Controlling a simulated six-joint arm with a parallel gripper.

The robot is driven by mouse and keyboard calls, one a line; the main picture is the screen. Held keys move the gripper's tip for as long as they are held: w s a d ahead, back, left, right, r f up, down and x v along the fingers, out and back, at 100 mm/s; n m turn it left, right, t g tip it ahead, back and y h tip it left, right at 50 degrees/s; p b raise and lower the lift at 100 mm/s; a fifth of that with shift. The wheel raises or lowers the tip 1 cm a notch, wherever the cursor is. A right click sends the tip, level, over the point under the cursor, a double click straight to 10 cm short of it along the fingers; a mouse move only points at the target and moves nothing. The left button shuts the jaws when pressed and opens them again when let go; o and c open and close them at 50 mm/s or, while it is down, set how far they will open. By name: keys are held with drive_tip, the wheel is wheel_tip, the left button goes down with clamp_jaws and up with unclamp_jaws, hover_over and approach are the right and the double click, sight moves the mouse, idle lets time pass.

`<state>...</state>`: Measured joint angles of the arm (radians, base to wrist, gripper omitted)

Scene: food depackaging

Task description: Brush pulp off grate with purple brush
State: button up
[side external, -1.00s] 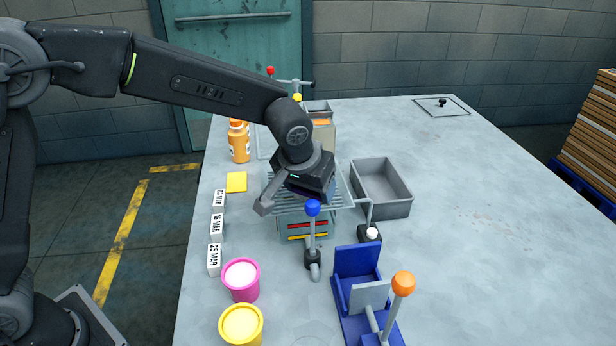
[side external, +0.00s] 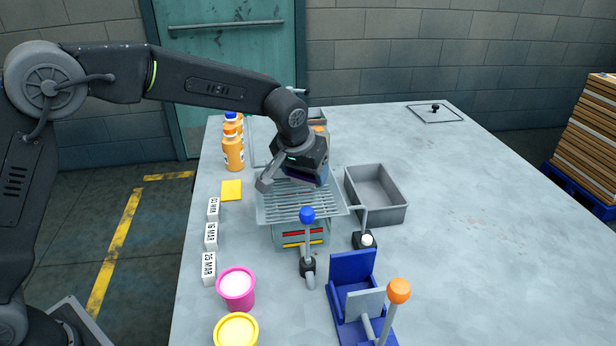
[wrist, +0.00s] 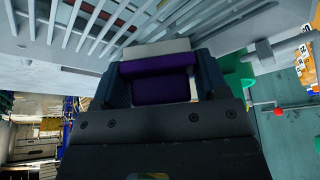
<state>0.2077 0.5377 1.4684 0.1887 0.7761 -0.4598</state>
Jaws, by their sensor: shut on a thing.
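The grey slatted grate (side external: 290,203) sits on a box-like stand in the middle of the table. My gripper (side external: 300,178) is over the far part of the grate, close to the slats. In the wrist view my gripper (wrist: 158,80) is shut on the purple brush (wrist: 160,88), with the jaws on either side of its purple body. A pale strip of the brush (wrist: 156,48) shows toward the slats. The slats of the grate also show in the wrist view (wrist: 95,22). I cannot make out pulp, nor whether the brush touches the slats.
An empty grey bin (side external: 376,192) stands right of the grate. A blue-knobbed lever (side external: 307,217) stands in front. A blue press with an orange knob (side external: 357,290) is nearer. Orange bottles (side external: 233,150) stand at the left back. The table's right side is clear.

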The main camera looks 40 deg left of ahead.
drive_tip(key=shift+d+r, duration=0.1)
drive_tip(key=shift+r, duration=3.95)
drive_tip(key=shift+w+d+f, duration=0.1)
drive_tip(key=shift+w+d, duration=0.15)
drive_tip(key=shift+d, duration=0.15)
drive_tip(key=shift+f, duration=4.05)
drive_tip(key=shift+s+d, duration=0.8)
drive_tip(key=shift+d, duration=0.05)
drive_tip(key=shift+c, duration=0.3)
drive_tip(key=shift+w+a+f, duration=0.1)
drive_tip(key=shift+w+a, duration=0.7)
drive_tip(key=shift+a, duration=0.1)
drive_tip(key=shift+r, duration=4.2)
